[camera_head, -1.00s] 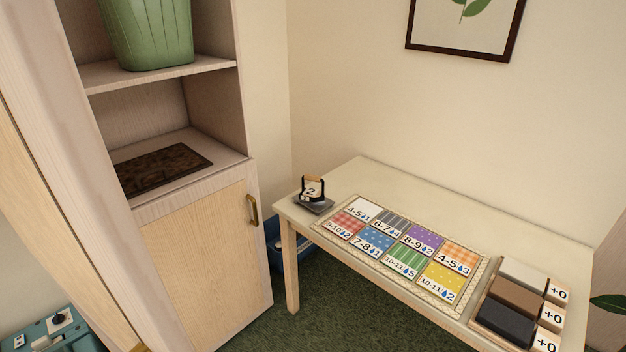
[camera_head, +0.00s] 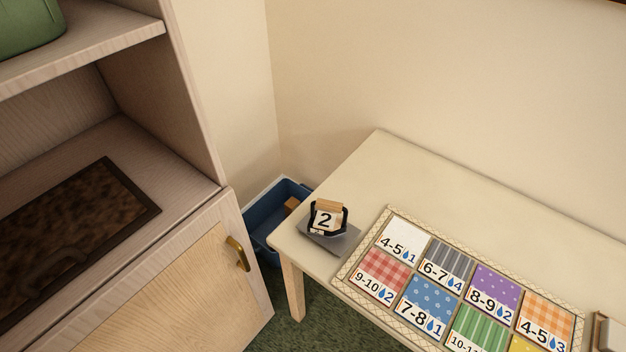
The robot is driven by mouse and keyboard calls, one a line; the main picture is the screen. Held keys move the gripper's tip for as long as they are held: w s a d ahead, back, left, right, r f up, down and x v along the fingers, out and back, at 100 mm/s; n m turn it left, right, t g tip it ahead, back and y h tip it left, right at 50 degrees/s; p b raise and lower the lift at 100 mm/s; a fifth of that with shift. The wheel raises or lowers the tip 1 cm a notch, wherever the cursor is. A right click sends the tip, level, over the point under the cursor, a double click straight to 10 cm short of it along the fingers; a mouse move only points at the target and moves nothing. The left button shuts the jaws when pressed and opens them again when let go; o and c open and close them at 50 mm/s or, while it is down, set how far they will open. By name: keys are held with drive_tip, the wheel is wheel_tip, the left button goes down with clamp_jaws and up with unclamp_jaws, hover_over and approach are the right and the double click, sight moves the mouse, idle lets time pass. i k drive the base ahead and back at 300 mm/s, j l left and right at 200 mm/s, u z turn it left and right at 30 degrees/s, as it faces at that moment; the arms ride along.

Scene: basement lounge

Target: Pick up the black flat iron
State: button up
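The flat iron (camera_head: 342,241) stands at the left end of the pale table (camera_head: 374,178). It has a dark grey base plate, a black frame, a light wooden handle on top and a white tag (camera_head: 324,220) with the number 2. Nothing touches it except the table under it. My gripper is not in view.
A patterned board (camera_head: 352,264) with coloured numbered cloth squares lies just right of the iron. A blue bin (camera_head: 262,222) stands on the floor behind the table's left end. A wooden cabinet (camera_head: 190,290) with a brass handle and a dark mat (camera_head: 75,235) stands at left.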

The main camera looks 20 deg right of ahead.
sight(323, 224)
drive_tip(key=i+u, duration=0.25)
drive_tip(key=i, duration=0.2)
drive_tip(key=i+l+u, duration=0.25)
drive_tip(key=i, duration=0.25)
